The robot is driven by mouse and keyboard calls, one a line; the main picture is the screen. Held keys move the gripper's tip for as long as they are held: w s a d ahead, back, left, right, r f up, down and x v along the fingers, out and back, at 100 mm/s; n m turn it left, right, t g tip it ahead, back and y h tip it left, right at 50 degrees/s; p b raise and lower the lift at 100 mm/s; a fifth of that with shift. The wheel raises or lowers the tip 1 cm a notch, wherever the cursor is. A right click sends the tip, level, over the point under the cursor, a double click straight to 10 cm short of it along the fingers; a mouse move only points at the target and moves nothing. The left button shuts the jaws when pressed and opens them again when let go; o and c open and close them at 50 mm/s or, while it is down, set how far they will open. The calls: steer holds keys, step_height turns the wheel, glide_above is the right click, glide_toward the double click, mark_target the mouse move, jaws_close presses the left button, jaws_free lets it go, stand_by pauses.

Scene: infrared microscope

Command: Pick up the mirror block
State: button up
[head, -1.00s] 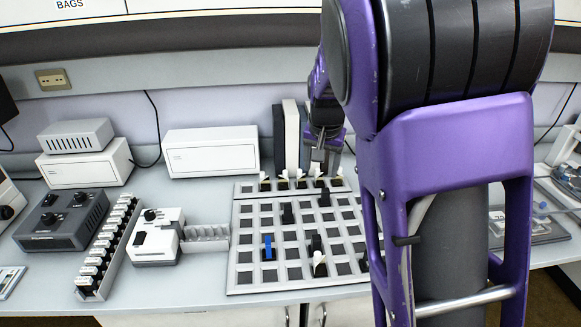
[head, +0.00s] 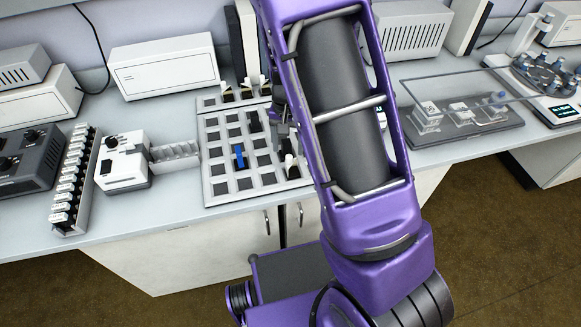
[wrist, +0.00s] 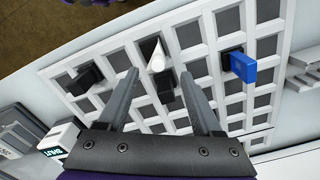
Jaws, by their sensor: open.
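A grey grid board (head: 210,187) of dark square pads lies on the bench; it also fills much of the wrist view (wrist: 120,46). In the wrist view my open gripper (wrist: 158,75) hangs over it, its fingers on either side of a black block (wrist: 166,89) and a white pointed piece (wrist: 157,56). Contact cannot be told. Another black block (wrist: 85,80) is left of the fingers. A blue-faced block (wrist: 240,76) is on the right. I cannot tell for certain which is the mirror block. In the head view my arm hides part of the board.
Several white-tipped pieces (head: 245,88) stand along the board's back edge. A small white device (head: 122,166) and a rack of labelled slots (head: 72,185) are to the left. A clear-topped tray (head: 425,148) is on the right. The bench's front edge is close to the board.

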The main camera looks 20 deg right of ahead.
mark_target(289, 156)
steer(key=shift+s+d+f+b, duration=0.1)
steer(key=shift+s+f+b, duration=0.1)
steer(key=shift+f, duration=1.2)
steer(key=shift+s+f+b, duration=0.1)
steer(key=shift+s+f, duration=0.05)
steer(key=shift+f, duration=1.2)
steer(key=shift+c, duration=0.2)
jaws_close()
